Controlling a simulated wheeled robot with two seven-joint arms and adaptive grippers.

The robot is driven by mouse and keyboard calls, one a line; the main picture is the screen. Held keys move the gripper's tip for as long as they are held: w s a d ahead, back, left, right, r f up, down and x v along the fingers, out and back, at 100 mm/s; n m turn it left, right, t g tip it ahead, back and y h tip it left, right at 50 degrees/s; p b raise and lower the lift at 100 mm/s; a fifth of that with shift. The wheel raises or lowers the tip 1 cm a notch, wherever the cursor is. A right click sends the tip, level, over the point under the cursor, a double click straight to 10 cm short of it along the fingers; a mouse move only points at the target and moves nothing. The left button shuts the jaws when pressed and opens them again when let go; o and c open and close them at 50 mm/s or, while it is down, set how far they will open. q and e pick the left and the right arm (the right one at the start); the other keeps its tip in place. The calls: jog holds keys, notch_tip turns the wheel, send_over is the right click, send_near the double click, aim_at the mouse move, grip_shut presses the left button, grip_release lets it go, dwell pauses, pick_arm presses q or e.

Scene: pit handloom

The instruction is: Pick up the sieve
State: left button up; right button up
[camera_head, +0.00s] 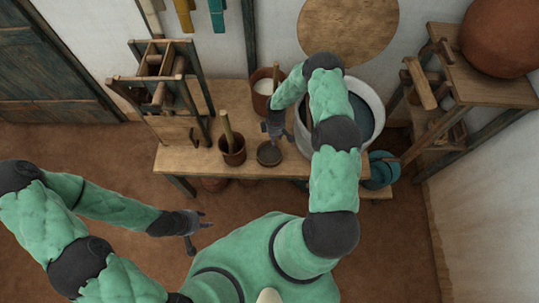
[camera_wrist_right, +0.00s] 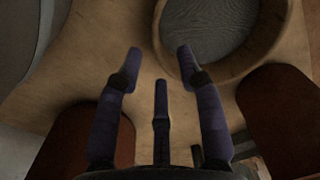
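The sieve (camera_head: 269,154) is a small round wooden hoop with a dark inside, lying on the wooden table near its front edge. In the right wrist view the sieve (camera_wrist_right: 215,30) shows a thick wooden rim and grey mesh, at the upper right. My right gripper (camera_head: 276,134) is just behind and above the sieve. In the right wrist view the right gripper (camera_wrist_right: 160,65) is open with nothing between its fingers, and its right finger overlaps the near-left part of the rim. I cannot tell whether they touch. My left gripper (camera_head: 197,232) is open and empty, low at the left.
The wooden table (camera_head: 178,158) also holds a brown pot with a stick (camera_head: 232,152), a pot of white stuff (camera_head: 263,86) and a large pale tub (camera_head: 374,100). A wooden frame (camera_head: 160,75) stands at the left.

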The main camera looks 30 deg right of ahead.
aim_at(270, 154)
notch_tip(270, 154, down, 4)
jog(key=shift+s+a+r+b, duration=0.1)
jog(key=shift+s+b, duration=0.05)
jog(key=shift+b, duration=0.4)
jog(key=shift+c, duration=0.3)
grip_shut()
jog(key=shift+r, duration=0.15)
